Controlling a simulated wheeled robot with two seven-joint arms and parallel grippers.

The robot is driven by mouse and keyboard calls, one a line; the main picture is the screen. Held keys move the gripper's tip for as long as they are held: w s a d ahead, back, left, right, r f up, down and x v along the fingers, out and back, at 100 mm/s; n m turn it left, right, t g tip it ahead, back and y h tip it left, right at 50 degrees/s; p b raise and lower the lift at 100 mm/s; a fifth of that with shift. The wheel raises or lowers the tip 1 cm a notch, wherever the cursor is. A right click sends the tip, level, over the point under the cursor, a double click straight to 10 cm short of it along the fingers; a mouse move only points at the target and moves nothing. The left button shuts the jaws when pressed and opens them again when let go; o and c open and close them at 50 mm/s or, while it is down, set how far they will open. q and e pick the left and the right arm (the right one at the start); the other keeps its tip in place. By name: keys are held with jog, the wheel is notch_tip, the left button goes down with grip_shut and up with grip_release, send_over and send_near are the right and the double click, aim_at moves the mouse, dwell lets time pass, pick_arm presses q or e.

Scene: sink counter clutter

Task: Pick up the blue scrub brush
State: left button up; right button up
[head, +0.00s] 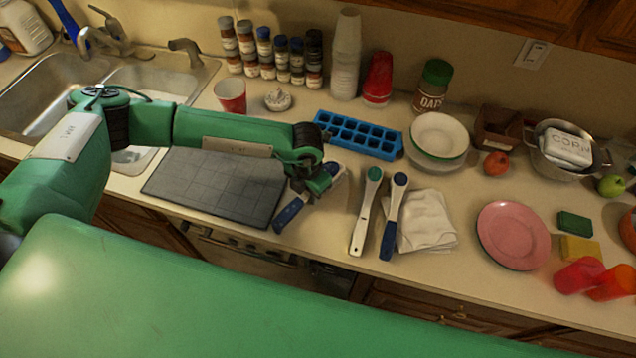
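A brush-like tool with a blue handle (289,214) lies slanted on the counter, beside the dark mat's right edge. Its pale upper end shows just right of my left gripper (320,194), and its middle is hidden by it. My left gripper points down over this tool; I cannot tell whether its fingers are apart or touch the tool. A blue item (84,38) is by the sink. My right gripper is not in view.
A white cloth (427,222) lies right of the tools, then a pink plate (513,236). A blue ice tray (358,136) is behind the gripper. A dark mat (210,187) lies under my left forearm. Bare counter shows between the cloth and plate.

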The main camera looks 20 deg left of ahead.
pick_arm(q)
jog(key=c, duration=0.4)
jog(key=shift+r, duration=0.15)
jog(key=shift+c, duration=0.2)
jog(key=shift+r, duration=0.25)
notch_tip(320, 180, up, 19)
jog(key=b, duration=0.7)
jog(key=shift+r, duration=0.15)
jog(key=shift+o, duration=1.2)
jog(key=shift+c, duration=0.2)
